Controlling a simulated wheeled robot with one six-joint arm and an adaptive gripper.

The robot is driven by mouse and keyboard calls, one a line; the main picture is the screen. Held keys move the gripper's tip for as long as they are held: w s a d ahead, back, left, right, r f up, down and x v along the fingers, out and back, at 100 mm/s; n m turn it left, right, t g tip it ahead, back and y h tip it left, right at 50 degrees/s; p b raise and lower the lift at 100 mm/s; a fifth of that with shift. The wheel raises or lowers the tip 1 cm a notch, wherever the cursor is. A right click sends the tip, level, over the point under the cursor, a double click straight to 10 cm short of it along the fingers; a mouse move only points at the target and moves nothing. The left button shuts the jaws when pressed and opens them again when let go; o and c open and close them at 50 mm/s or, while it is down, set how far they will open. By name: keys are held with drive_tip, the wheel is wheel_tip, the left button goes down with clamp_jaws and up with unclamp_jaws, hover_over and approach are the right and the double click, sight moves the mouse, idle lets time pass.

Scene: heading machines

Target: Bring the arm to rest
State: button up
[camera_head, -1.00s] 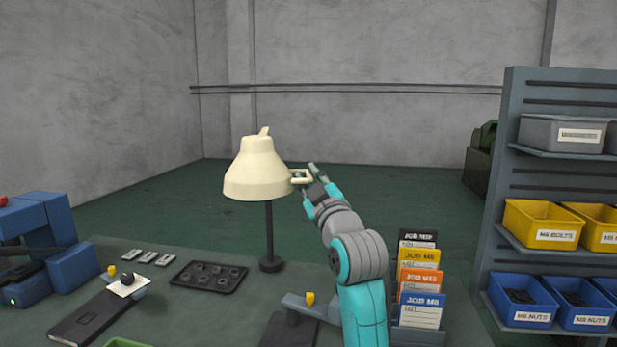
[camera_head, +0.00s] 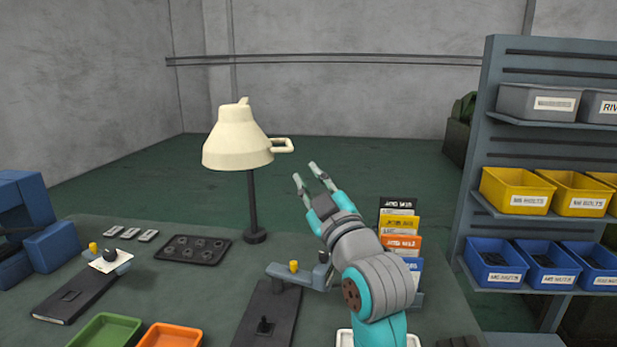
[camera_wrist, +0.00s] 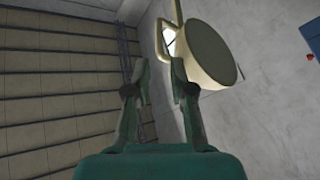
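My gripper (camera_head: 304,175) is raised above the bench, its two fingers spread with nothing between them. It is to the right of the cream lamp shade (camera_head: 238,140) and apart from the shade's handle (camera_head: 282,146). The lamp stands upright on a dark post (camera_head: 252,208). In the wrist view my gripper (camera_wrist: 156,62) also shows two parted fingers, with the lamp shade (camera_wrist: 207,52) and its handle beyond the right finger.
A rack of job cards (camera_head: 402,243) stands behind and right of my arm. Shelves with bins (camera_head: 515,192) stand at the right. A dark tray (camera_head: 193,249), a green bin (camera_head: 107,331) and an orange bin (camera_head: 171,336) are on the bench (camera_head: 205,285).

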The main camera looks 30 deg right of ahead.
idle(0.3)
drive_tip(key=s+a+f+m+g, duration=0.15)
drive_tip(key=s+f, duration=0.35)
drive_tip(key=f, duration=0.6)
drive_tip(key=s+a+f+m+g+y, duration=0.1)
drive_tip(key=s+a+f, duration=0.25)
drive_tip(key=f, duration=0.75)
drive_tip(key=s+a+f+m+g, duration=0.15)
drive_tip(key=s+f, duration=0.35)
drive_tip(key=f, duration=0.6)
drive_tip(key=s+a+f+g, duration=0.1)
drive_tip(key=s+f, duration=0.2)
drive_tip(key=s, duration=0.7)
drive_tip(key=s+a+f+m+y, duration=0.1)
drive_tip(key=s+a+f, duration=0.1)
drive_tip(key=s, duration=0.9)
drive_tip(key=s+a+f+g+y, duration=0.1)
drive_tip(key=s+f, duration=0.4)
drive_tip(key=s, duration=0.5)
drive_tip(key=shift+s+a+m+g, duration=0.25)
drive_tip(key=shift+a+m+g, duration=0.05)
drive_tip(key=shift+a+m, duration=0.1)
